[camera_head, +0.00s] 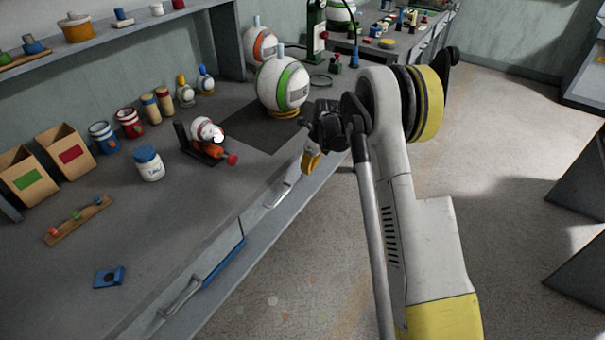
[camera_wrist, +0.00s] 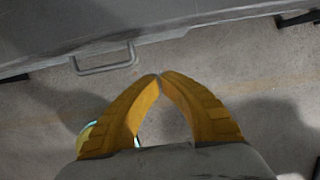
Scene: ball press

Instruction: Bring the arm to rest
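My gripper (camera_head: 311,162) hangs at the front edge of the workbench (camera_head: 225,237) in the head view, beside the bench rather than over its middle. In the wrist view its two yellow fingers (camera_wrist: 159,76) meet at their tips, with only floor seen in the gap between them. It is shut and I see nothing held. My arm is bent, with its elbow to the right of the bench. A small red and black press-like device (camera_head: 210,151) with a white ball stands on the bench, apart from the gripper.
A white ball-shaped container with a green stripe (camera_head: 284,84) stands on the bench close behind the gripper. A drawer handle (camera_wrist: 105,58) lies near the fingers in the wrist view. A white jar (camera_head: 149,166) stands further left. The floor (camera_head: 515,150) at right is clear.

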